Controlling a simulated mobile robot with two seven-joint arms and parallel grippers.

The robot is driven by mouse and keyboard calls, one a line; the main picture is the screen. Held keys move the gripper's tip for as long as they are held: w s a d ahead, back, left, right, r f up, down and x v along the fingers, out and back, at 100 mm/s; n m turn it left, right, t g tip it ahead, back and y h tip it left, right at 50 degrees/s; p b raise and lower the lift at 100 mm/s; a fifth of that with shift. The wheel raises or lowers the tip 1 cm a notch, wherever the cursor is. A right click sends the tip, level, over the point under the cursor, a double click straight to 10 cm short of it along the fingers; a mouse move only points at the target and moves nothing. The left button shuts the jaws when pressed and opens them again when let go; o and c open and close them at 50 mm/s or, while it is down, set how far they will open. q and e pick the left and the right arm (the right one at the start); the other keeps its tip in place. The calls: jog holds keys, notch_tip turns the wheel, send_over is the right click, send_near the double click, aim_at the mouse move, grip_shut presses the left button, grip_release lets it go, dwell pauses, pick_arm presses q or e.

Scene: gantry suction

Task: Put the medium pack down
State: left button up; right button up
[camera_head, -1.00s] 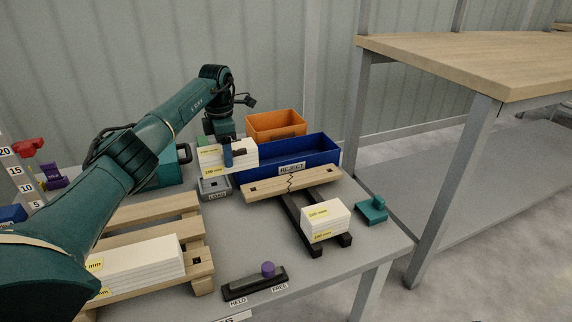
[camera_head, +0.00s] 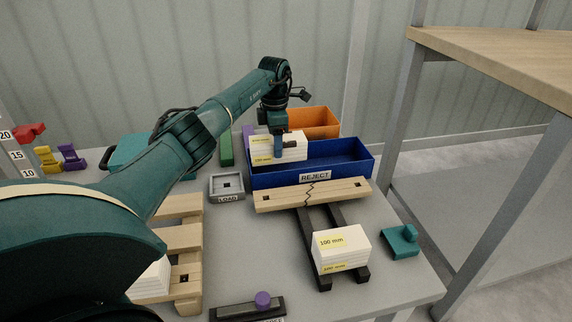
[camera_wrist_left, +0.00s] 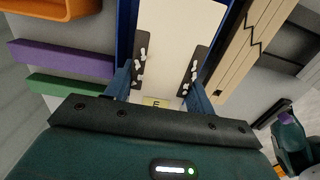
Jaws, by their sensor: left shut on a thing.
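My left gripper (camera_head: 284,147) is shut on a white pack (camera_head: 265,153) with yellow labels. The pack overlaps the left end of the blue REJECT bin (camera_head: 318,180) in the head view. In the left wrist view the pack (camera_wrist_left: 172,45) lies between the two fingers (camera_wrist_left: 158,90), with blue bin walls on both sides. I cannot tell whether its underside touches anything. The labels are too small to read surely. My right gripper is not in view.
An orange bin (camera_head: 320,121) stands behind the blue bin. The grey LOAD block (camera_head: 227,194) is to its left. A cracked plank (camera_head: 290,199) lies in front, and another white pack (camera_head: 342,252) rests on a dark rack. A wooden pallet (camera_head: 187,240) is at the left.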

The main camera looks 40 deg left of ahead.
aim_at(276, 161)
pick_arm(q)
notch_tip(276, 161, down, 2)
jog(key=shift+f, duration=0.1)
notch_tip(276, 161, down, 3)
jog(key=shift+r+b, duration=0.2)
jog(key=shift+b, duration=0.65)
jog(key=shift+f, duration=0.6)
jog(key=shift+f+b, duration=0.25)
jog(key=shift+b, duration=0.05)
jog(key=shift+r, duration=0.15)
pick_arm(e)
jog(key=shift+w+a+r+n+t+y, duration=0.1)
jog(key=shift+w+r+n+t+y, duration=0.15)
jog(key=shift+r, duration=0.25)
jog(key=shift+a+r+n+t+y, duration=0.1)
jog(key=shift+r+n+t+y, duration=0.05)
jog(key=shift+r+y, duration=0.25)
pick_arm(q)
jog(key=shift+f, duration=0.2)
jog(key=o, duration=1.2)
jog(key=shift+o, duration=0.2)
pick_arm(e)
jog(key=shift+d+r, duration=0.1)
